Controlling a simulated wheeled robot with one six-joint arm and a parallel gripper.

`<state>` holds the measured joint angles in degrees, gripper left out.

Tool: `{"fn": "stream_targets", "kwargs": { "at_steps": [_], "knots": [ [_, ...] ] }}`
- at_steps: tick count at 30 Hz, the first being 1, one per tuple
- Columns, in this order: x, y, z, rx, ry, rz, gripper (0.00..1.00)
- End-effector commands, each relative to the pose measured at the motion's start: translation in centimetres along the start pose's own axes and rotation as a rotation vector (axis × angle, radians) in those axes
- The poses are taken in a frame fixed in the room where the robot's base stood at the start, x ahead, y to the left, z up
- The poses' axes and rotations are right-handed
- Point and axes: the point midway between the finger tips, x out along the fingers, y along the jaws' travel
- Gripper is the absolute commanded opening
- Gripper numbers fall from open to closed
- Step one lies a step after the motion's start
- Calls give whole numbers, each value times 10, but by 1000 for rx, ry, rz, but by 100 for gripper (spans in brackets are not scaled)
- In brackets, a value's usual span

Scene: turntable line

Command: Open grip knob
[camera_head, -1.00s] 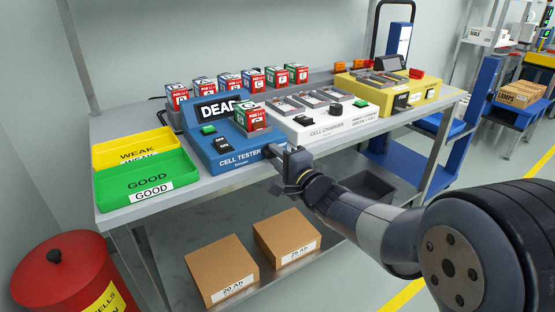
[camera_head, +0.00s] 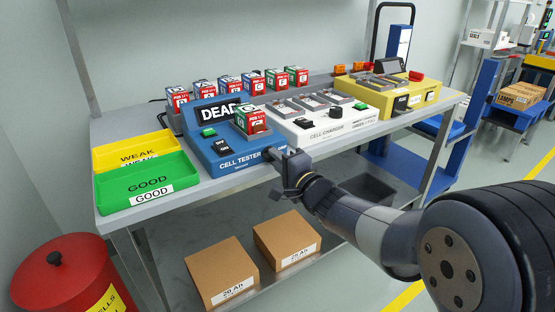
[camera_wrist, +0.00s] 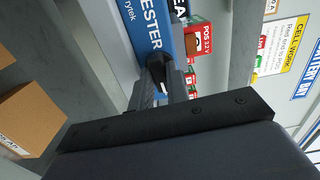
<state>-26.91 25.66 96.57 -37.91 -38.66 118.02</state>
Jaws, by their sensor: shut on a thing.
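The blue cell tester (camera_head: 222,155) stands on the bench with its display reading "DEAD". A red, white and green cell (camera_head: 256,124) sits on its top at the right. My gripper (camera_head: 280,156) is at the tester's front right corner. In the wrist view my gripper (camera_wrist: 166,82) has its fingers close together on a small black grip knob (camera_wrist: 156,65) beside the tester's blue face (camera_wrist: 148,30). The fingers hide much of the knob, and its turn angle cannot be told.
Green GOOD (camera_head: 148,201) and yellow WEAK (camera_head: 115,150) trays lie left of the tester. The white cell charger (camera_head: 325,132) and a yellow unit (camera_head: 400,92) stand to the right. Several cells line the back. Two cartons (camera_head: 222,268) occupy the lower shelf.

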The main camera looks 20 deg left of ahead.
Motion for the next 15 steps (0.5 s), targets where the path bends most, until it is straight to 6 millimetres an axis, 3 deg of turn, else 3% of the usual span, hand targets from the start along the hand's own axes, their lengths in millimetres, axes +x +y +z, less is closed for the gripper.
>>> {"fn": "stream_targets", "kwargs": {
  "at_steps": [15],
  "knots": [
    [0,0,0,-412,0,1,0]
  ]
}}
